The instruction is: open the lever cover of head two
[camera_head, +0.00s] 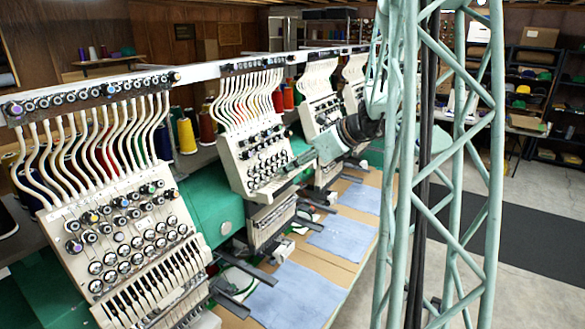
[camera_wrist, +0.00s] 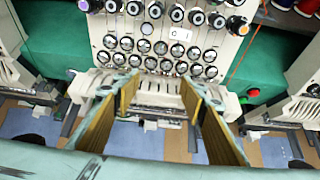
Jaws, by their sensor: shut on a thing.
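In the wrist view, a white embroidery head (camera_wrist: 158,58) faces me with rows of round black-and-white knobs. The white lever cover (camera_wrist: 160,87) is a low ribbed strip along its lower edge. My gripper (camera_wrist: 162,90) reaches to this strip, its two yellow-lined fingers apart with part of the strip between them. The contact at the fingertips is hard to make out. The head's number cannot be read.
Two nearer heads (camera_head: 112,235) (camera_head: 252,150) stand in the same row. Blue cloths (camera_head: 290,292) lie on the tan table below the heads. Thread cones (camera_head: 186,135) stand behind. The aisle floor (camera_head: 540,285) at right is clear, with shelves beyond.

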